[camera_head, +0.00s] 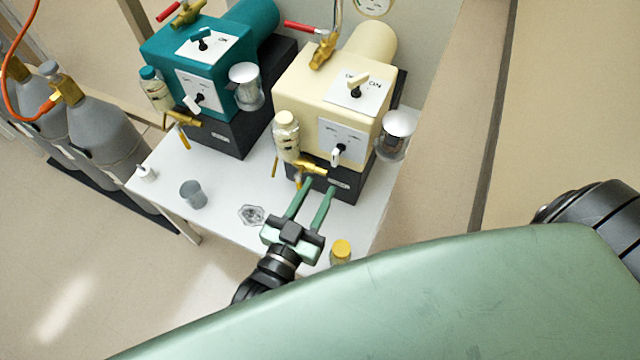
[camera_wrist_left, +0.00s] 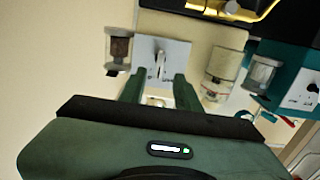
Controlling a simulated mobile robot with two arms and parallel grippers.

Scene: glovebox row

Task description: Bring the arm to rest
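My left gripper (camera_head: 320,187) is open, its two green fingers apart and pointing at the front of the cream pump (camera_head: 297,89). It hovers over the front of the white table, close to the pump's dark base. In the left wrist view the open fingers (camera_wrist_left: 159,80) frame the pump's front, with a white lever switch (camera_wrist_left: 161,65) beyond them. I see nothing held between the fingers; whether they touch the pump is unclear. My right gripper is not in view.
A teal pump (camera_head: 165,45) stands left of the cream one. On the white table (camera_head: 160,180) are a grey cup (camera_head: 193,195), a clear faceted dish (camera_head: 251,215) and a yellow-capped bottle (camera_head: 341,251). Grey gas cylinders (camera_head: 95,130) stand at the left. A wall is at the right.

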